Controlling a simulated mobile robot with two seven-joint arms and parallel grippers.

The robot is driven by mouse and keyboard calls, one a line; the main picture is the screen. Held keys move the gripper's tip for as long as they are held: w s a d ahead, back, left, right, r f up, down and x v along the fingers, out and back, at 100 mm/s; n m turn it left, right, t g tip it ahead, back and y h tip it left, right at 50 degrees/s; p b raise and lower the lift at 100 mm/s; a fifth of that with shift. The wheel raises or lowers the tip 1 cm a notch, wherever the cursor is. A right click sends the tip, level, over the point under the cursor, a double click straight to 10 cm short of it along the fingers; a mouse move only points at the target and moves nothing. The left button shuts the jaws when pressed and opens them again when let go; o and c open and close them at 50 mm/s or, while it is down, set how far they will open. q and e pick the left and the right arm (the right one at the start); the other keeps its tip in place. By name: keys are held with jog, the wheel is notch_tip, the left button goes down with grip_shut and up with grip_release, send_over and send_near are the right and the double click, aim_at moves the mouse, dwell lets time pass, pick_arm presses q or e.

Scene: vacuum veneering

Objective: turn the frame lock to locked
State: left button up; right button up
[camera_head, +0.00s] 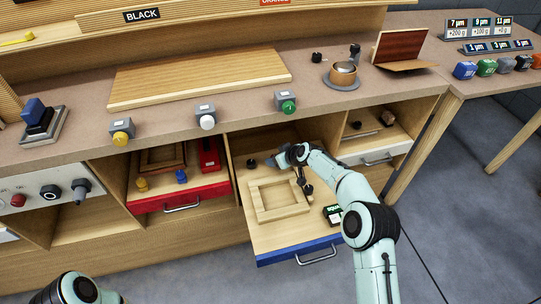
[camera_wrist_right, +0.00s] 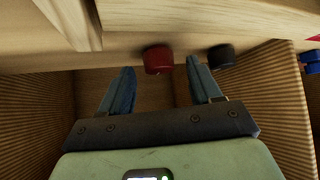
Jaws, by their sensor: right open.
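My right gripper (camera_head: 272,164) reaches into the pulled-out drawer with the blue front (camera_head: 292,250), near its back edge. In the right wrist view my gripper (camera_wrist_right: 161,85) is open and empty. A dark red knob (camera_wrist_right: 158,60) lies just past the fingertips, roughly between them. A black knob (camera_wrist_right: 221,56) lies just beyond the other finger, and it also shows in the head view (camera_head: 251,163). No label shows which knob is the frame lock. A square wooden frame (camera_head: 283,213) lies flat in the drawer in front of my gripper. My left gripper is out of view.
A green and black box (camera_head: 333,214) sits in the drawer's front right. A red-fronted drawer (camera_head: 190,195) stands open to the left. Several push buttons (camera_head: 207,121) line the bench edge above. Ribbed compartment walls (camera_wrist_right: 280,100) flank my right gripper closely.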

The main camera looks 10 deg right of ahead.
jog(key=shift+w+a+f, duration=0.15)
jog(key=shift+w+f, duration=0.2)
jog(key=shift+f, duration=0.1)
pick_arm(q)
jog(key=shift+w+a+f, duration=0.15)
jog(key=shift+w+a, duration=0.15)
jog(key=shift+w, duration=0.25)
